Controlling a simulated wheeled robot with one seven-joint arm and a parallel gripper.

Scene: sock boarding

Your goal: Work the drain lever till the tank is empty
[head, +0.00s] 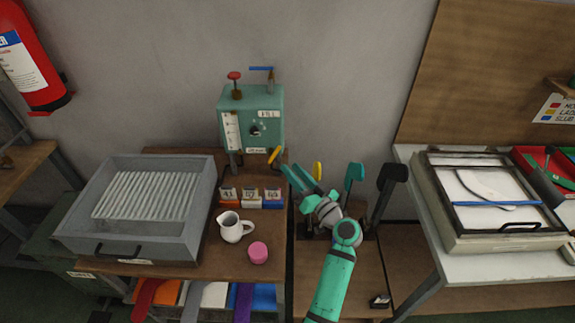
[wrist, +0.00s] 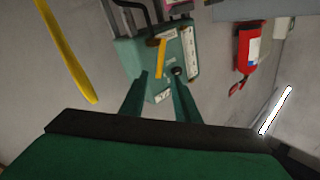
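The tank (head: 268,103) is a green box on a wooden stand against the wall, with a gauge strip and a FILL label. A yellow lever (head: 274,156) slants from its lower right; I take this as the drain lever. It also shows in the wrist view (wrist: 161,57), where the tank (wrist: 130,55) appears turned over. My gripper (head: 298,178) is just right of and in front of the yellow lever. Its fingers (wrist: 162,95) are apart and empty, pointing at the tank. The lever appears between them, beyond the tips. The gauge is too small to read.
A blue lever (head: 261,68) and red knob (head: 234,75) top the tank. Below are small labelled blocks, a white jug (head: 232,227) and a pink puck (head: 258,252). A grey tray (head: 185,247) is left. Yellow (head: 318,171), teal (head: 353,176) and black upright paddles stand by my arm.

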